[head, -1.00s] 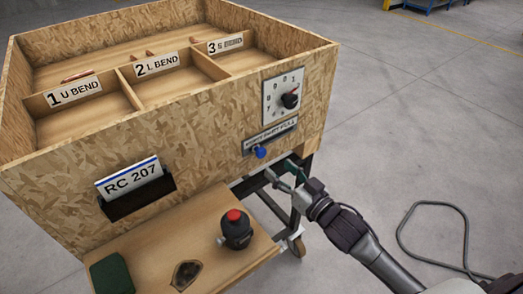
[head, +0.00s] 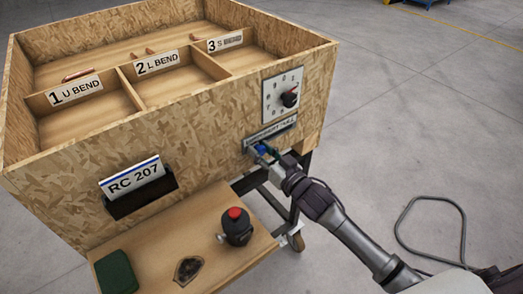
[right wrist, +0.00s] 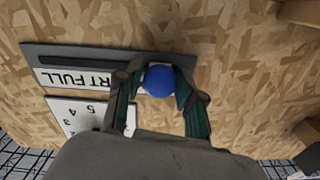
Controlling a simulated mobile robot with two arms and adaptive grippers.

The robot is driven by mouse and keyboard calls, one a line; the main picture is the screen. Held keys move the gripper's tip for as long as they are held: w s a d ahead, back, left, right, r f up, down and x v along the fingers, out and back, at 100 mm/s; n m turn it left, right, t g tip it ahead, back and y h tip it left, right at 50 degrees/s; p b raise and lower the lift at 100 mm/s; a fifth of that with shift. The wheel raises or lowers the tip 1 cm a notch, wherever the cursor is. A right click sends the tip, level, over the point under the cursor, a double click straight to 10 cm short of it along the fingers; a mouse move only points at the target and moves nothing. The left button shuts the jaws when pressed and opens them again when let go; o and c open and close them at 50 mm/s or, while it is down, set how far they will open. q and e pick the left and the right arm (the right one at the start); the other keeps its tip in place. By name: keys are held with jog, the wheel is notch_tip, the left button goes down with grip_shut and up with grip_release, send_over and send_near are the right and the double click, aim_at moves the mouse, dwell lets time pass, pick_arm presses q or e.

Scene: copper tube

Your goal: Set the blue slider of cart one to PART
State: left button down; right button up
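The cart's blue slider (head: 261,149) is a round knob below a label plate (head: 271,132) on the front panel, toward the plate's left part in the head view. The word FULL is readable at the plate's right end; the left words are hard to read. My right gripper (head: 268,155) is at the slider. In the right wrist view, its two green-padded fingers (right wrist: 160,86) stand on either side of the blue knob (right wrist: 159,81), close to it, with a small gap visible on the left. The plate shows FULL (right wrist: 80,80) left of the knob. My left gripper is out of view.
A dial (head: 283,95) sits just above the plate. A card holder with RC 207 (head: 135,178) is on the panel. The lower shelf (head: 165,235) carries a black part with a red top (head: 236,226), a dark patch and a green item (head: 115,272). A cable lies on the floor.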

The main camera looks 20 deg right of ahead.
grip_shut()
jog(key=d, duration=0.2)
jog(key=w+d, duration=0.1)
jog(key=d, duration=0.1)
jog(key=w+d, duration=0.1)
jog(key=d, duration=0.1)
jog(key=shift+w, duration=0.1)
jog(key=shift+a, duration=0.1)
jog(key=o, duration=0.6)
grip_release()
jog(key=shift+c, duration=0.2)
send_near(271, 135)
jog(key=v, duration=0.5)
jog(key=shift+s, duration=0.3)
